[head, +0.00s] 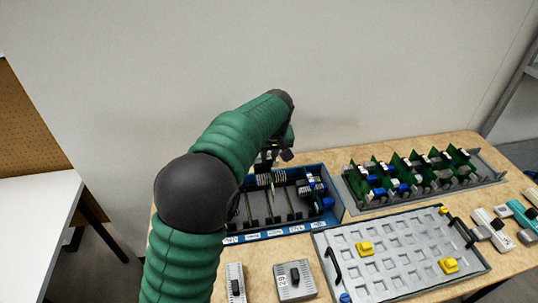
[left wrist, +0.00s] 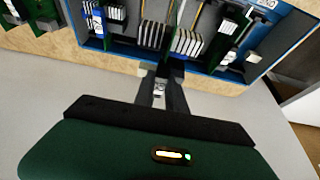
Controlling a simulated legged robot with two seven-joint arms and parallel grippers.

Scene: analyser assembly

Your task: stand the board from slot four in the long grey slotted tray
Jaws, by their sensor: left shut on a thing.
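My left gripper (head: 272,157) is over the back of the blue slotted box (head: 336,205), pointing down. It is shut on a board (head: 272,181) with pale finned blocks, which is partly hidden by the fingers and arm. The left wrist view shows the gripper (left wrist: 161,88) at the box's edge, with finned parts (left wrist: 186,43) just beyond the fingertips. I cannot tell whether the board is clear of its slot. The long grey slotted tray (head: 357,204) stands at the back right with several green boards upright in it. My right gripper is not in view.
A grey panel with square recesses (head: 383,262) and yellow blocks (head: 449,265) lies in front of the tray. Small grey modules (head: 296,281) sit at the front. White and teal devices (head: 524,216) stand at the right. The wall is close behind the table.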

